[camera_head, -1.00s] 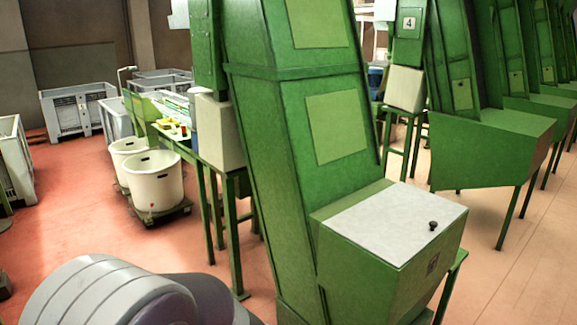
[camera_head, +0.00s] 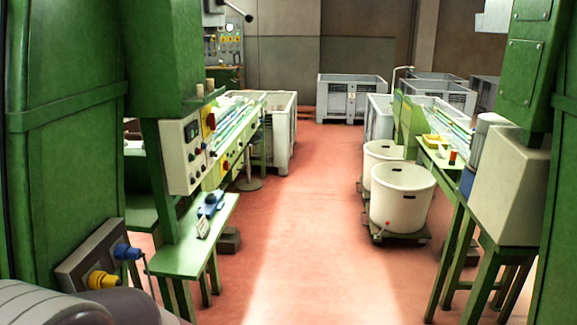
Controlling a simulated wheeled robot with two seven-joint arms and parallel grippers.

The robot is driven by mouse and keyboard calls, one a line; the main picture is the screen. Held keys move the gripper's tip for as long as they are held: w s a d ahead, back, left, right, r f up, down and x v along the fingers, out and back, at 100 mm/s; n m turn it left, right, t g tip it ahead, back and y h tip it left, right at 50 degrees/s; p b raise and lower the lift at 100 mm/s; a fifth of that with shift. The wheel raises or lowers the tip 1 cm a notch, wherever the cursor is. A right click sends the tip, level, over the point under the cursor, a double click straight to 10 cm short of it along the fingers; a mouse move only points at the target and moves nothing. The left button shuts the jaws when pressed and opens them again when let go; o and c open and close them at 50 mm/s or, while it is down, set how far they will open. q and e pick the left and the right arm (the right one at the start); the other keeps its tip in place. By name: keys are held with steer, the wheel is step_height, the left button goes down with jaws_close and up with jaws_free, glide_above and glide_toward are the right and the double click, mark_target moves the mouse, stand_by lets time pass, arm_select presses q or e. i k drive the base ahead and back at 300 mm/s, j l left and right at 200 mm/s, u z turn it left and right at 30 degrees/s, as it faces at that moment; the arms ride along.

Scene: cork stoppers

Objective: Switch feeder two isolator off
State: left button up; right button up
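No label reading feeder two is legible in the head view, so I cannot tell which switch is its isolator. A beige control box (camera_head: 181,157) on a green machine at left carries small knobs and a red-and-yellow switch (camera_head: 208,121) on its side. A grey box (camera_head: 88,252) at lower left bears a blue connector (camera_head: 127,251) and a yellow one (camera_head: 103,280). The settings of the switches are too small to read. Part of my own arm shows at the bottom left corner. Neither gripper is in view.
A clear reddish floor aisle (camera_head: 290,230) runs ahead. A green bench (camera_head: 180,262) stands at left with a blue tool (camera_head: 211,203) on it. White tubs (camera_head: 401,195) on a dolly and a green stand (camera_head: 462,215) line the right. Grey crates (camera_head: 350,97) stand at the back.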

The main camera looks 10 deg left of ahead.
mark_target(210, 120)
steer(key=i+u, duration=0.2)
steer(key=i, duration=0.3)
steer(key=i+l+u, duration=0.2)
steer(key=i, duration=0.35)
steer(key=i+l+u, duration=0.2)
steer(key=i, duration=0.3)
steer(key=i+l+u, duration=0.25)
steer(key=i+u, duration=0.2)
steer(key=i+l+u, duration=0.75)
steer(key=l+u, duration=0.2)
steer(key=i+l+u, duration=0.25)
steer(key=l+u, duration=0.35)
steer(key=l, duration=0.4)
steer(key=i, duration=0.05)
